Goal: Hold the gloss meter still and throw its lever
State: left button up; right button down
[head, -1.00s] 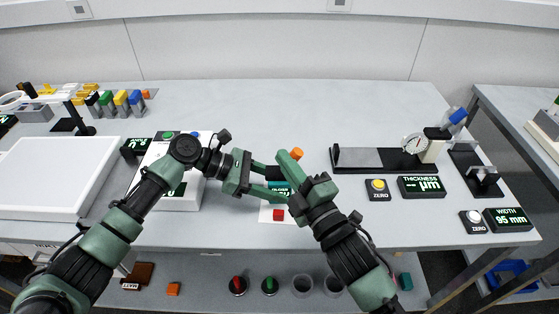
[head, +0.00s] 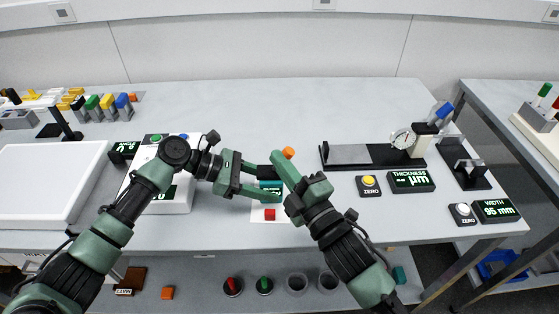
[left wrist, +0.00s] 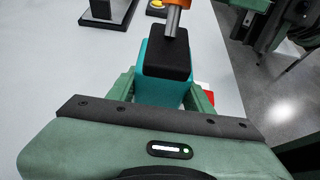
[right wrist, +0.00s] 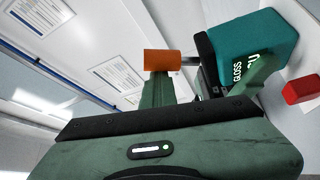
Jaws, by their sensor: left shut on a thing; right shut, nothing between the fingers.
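The gloss meter (head: 270,188) is a small teal box with a black top (left wrist: 167,58), standing on a white sheet on the bench. Its metal lever (left wrist: 172,20) rises from the top and ends in an orange knob (head: 288,153). My left gripper (head: 262,180) is shut on the meter's teal body, one finger on each side. My right gripper (head: 279,160) is shut and empty. In the right wrist view its fingertips (right wrist: 157,82) are right at the orange knob (right wrist: 162,60); I cannot tell whether they touch. The meter's display is partly hidden by my fingers.
A red block (head: 269,214) lies just in front of the meter. A white instrument (head: 180,200) stands to the left, beside my left arm. A thickness gauge (head: 345,156) and its yellow button (head: 369,180) are to the right. The bench behind the meter is clear.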

pick_arm(q)
jog(key=shift+f, duration=0.1)
pick_arm(e)
jog(key=f+v, duration=0.1)
jog(key=v, duration=0.8)
jog(key=shift+s, duration=0.35)
pick_arm(q)
jog(key=shift+s+f, duration=0.1)
jog(key=o, duration=1.1)
jog(key=shift+c, duration=0.2)
